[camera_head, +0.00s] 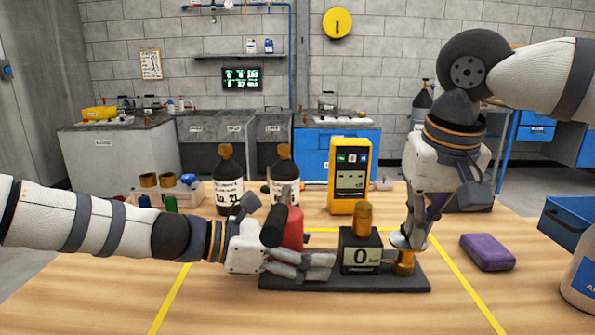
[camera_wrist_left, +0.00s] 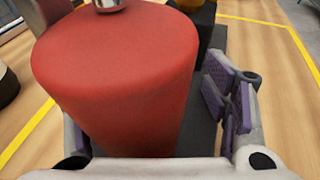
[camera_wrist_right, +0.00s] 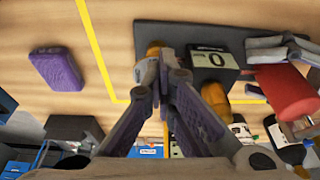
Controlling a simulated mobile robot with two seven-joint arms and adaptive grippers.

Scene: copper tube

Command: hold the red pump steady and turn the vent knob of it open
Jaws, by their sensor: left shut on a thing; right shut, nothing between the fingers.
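The red pump body (camera_head: 292,229) stands upright on a dark base plate (camera_head: 300,283). My left gripper (camera_head: 308,264) is shut around its lower part; the red body fills the left wrist view (camera_wrist_left: 118,75). On the same plate are a black display box (camera_head: 360,255) reading 0 with a copper-coloured cylinder (camera_head: 363,219) above it, and a short copper-coloured knob (camera_head: 404,264) at the right end. My right gripper (camera_head: 405,242) points down, shut and empty, its tips just over or against this knob; contact is unclear. The knob is partly hidden behind the tips in the right wrist view (camera_wrist_right: 153,48).
A purple block (camera_head: 487,251) lies right of the plate. A yellow meter (camera_head: 348,177) and two dark bottles (camera_head: 228,180) stand behind. A blue bin (camera_head: 565,222) and a white container (camera_head: 580,283) are at the right edge. The front table area is clear.

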